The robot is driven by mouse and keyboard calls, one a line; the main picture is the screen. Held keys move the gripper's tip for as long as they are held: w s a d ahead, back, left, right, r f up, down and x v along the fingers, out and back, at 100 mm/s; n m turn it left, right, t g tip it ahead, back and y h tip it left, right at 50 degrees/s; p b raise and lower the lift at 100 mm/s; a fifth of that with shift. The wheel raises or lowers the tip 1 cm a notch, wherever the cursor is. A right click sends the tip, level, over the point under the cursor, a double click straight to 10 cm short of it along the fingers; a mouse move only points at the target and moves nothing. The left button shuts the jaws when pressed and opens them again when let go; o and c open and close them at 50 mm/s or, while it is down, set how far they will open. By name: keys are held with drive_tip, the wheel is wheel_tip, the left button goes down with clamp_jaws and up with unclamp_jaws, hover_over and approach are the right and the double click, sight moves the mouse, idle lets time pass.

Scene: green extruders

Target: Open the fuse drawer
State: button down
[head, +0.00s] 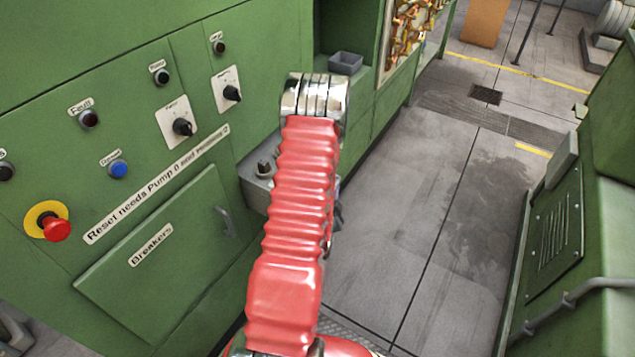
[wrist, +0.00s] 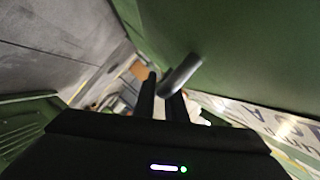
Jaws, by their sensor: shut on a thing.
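My gripper (wrist: 164,86) shows in the wrist view with its two dark fingers at a grey bar-shaped handle (wrist: 184,72), and it is shut on this handle. The handle stands in front of a green panel (wrist: 225,45). In the head view a grey box-like part (head: 256,194), which looks like a drawer, juts out from the green cabinet with a dark knob-like piece (head: 264,169) in it. My red arm hides its right side. My gripper is mostly hidden behind the arm there.
The Breakers door (head: 160,255) is shut, with its own handle (head: 226,222). Knobs and a red emergency button (head: 56,229) sit on the cabinet face. A small grey tray (head: 345,63) stands behind my arm. A green machine (head: 575,240) is at right; floor between is clear.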

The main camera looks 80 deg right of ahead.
drive_tip(key=s+a, duration=0.2)
drive_tip(key=s, duration=0.3)
drive_tip(key=shift+s+a, duration=0.2)
drive_tip(key=shift+s, duration=0.2)
drive_tip(key=c, duration=1.8)
unclamp_jaws()
drive_tip(key=shift+a, duration=0.1)
drive_tip(key=v, duration=0.7)
drive_tip(key=shift+a, duration=0.15)
